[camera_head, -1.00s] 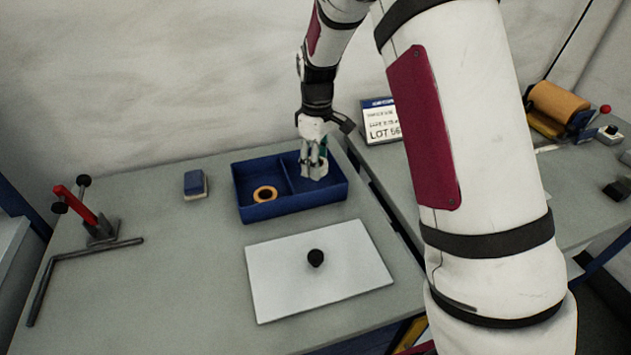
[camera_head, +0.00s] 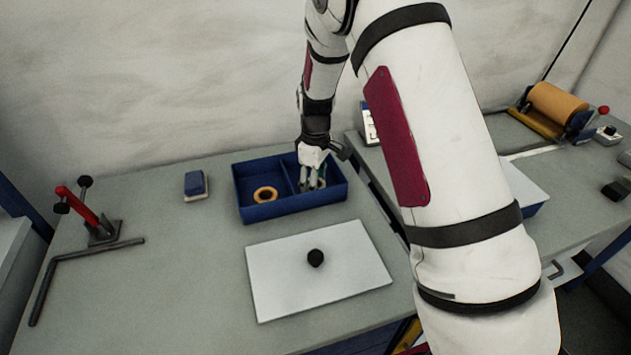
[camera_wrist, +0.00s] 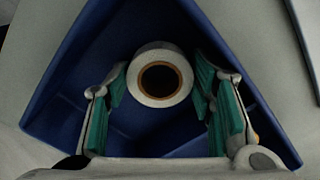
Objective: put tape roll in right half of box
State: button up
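The tape roll (camera_wrist: 142,91) is white with a brown core and shows end-on in the wrist view. The blue box (camera_head: 290,208) stands at the back of the table, split by a divider (camera_head: 289,180) into two halves. In the head view my gripper (camera_head: 312,183) reaches down into the right half. There the box's front wall and the fingers largely hide the roll. Whether the roll touches the box floor, I cannot tell.
An orange ring (camera_head: 256,195) lies in the box's left half. A blue-and-white block (camera_head: 195,185) stands left of the box. A red-handled clamp (camera_head: 83,210) and a dark bent bar (camera_head: 90,250) are at left.

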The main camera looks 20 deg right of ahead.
jog(key=shift+r, duration=0.1)
jog(key=s+r+m, duration=0.1)
jog(key=s+r, duration=0.2)
jog(key=r, duration=0.7)
jog(key=s+r+m, duration=0.1)
jog(key=s+r, duration=0.1)
jog(key=r, duration=0.7)
jog(key=s+r+m+t, duration=0.2)
jog(key=s+r, duration=0.2)
jog(key=s, duration=0.5)
jog(key=s+r+m+t, duration=0.1)
jog(key=s+r+m, duration=0.1)
jog(key=s+r, duration=0.5)
jog(key=s+f+m+t, duration=0.1)
jog(key=s+f+m, duration=0.2)
jog(key=s, duration=0.9)
jog(key=shift+d+f, duration=0.2)
jog(key=shift+f, duration=0.2)
